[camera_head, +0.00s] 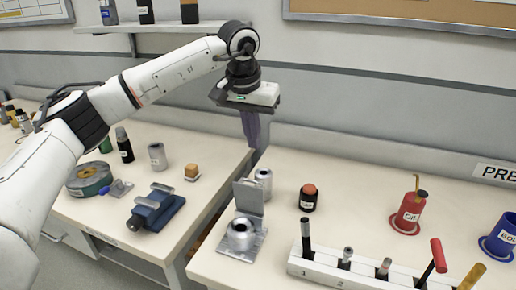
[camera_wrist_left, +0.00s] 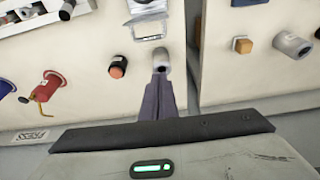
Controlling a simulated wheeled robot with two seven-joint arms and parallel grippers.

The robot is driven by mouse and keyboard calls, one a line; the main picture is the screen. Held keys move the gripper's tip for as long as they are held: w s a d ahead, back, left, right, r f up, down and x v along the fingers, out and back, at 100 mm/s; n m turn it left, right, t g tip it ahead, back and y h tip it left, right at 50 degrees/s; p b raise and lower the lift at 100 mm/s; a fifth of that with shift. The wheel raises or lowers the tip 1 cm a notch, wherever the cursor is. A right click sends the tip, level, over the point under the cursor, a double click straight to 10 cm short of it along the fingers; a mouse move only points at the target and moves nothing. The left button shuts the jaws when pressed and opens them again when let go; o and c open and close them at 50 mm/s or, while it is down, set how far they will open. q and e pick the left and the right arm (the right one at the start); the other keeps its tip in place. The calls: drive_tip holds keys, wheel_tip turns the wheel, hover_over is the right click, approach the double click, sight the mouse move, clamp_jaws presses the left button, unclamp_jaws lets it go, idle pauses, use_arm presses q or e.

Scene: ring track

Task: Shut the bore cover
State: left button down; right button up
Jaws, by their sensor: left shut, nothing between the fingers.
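The bore cover (camera_head: 248,196) is a flat grey plate standing up at the back of a metal block with a round bore (camera_head: 240,234). It stands open, near the left edge of the right table. The metal block also shows at the top of the left wrist view (camera_wrist_left: 150,28). My left gripper (camera_head: 252,143) points down with its fingers closed together and empty. It is above and behind the cover, apart from it in the head view. In the left wrist view the fingertips (camera_wrist_left: 160,80) overlap a silver cylinder (camera_wrist_left: 162,58); I cannot tell if they touch. My right gripper is not in view.
The silver cylinder (camera_head: 263,182) stands just behind the cover. A black jar with an orange top (camera_head: 308,198) is to its right. A white tool rack (camera_head: 350,270) is in front. Red (camera_head: 408,214) and blue (camera_head: 500,238) containers stand right. A gap separates the two tables.

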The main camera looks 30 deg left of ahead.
sight(251, 194)
use_arm(q)
wheel_tip(251, 194, down, 8)
drive_tip(key=s+p, duration=0.1)
drive_tip(key=shift+s+d, duration=0.3)
drive_tip(key=shift+s, duration=0.1)
drive_tip(key=shift+f, duration=0.1)
